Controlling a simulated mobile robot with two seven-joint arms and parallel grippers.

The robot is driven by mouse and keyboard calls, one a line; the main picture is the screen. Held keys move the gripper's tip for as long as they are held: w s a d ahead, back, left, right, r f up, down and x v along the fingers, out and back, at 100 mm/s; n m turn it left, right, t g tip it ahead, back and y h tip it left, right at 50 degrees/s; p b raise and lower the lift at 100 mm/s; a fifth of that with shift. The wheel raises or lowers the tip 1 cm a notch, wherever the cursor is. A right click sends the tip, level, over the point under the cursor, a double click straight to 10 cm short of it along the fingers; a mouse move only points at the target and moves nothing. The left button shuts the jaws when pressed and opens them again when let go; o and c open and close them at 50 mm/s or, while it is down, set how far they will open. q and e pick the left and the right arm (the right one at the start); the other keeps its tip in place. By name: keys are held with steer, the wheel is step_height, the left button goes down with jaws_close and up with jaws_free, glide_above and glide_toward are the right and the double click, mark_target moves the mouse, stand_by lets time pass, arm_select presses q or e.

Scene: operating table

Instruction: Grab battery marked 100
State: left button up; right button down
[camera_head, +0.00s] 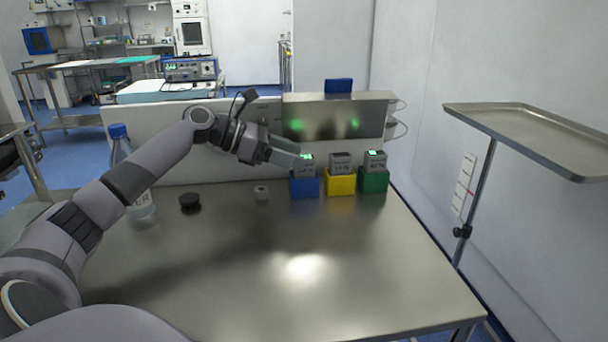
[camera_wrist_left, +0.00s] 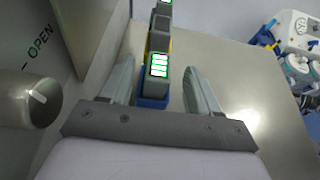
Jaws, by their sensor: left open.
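Three grey batteries with green lights stand on coloured blocks at the back of the steel table. One is on the blue block (camera_head: 305,187), partly hidden by my left gripper (camera_head: 300,157). The middle battery (camera_head: 341,163) is on the yellow block (camera_head: 340,184). The right battery (camera_head: 375,161) is on the green block (camera_head: 373,182). Their markings are too small to read. In the left wrist view, my open left gripper has its fingers either side of the nearest battery (camera_wrist_left: 157,72), on the blue block (camera_wrist_left: 152,102), with gaps on both sides. My right gripper is out of view.
A steel box (camera_head: 335,117) stands behind the blocks. A bottle with a blue cap (camera_head: 118,131), a black round object (camera_head: 189,201) and a small grey piece (camera_head: 261,192) are on the left. The table's front (camera_head: 380,280) is clear.

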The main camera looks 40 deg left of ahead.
arm_select(q)
steer(key=shift+x, duration=1.65)
steer(key=c, duration=1)
jaws_close()
steer(key=shift+r, duration=0.1)
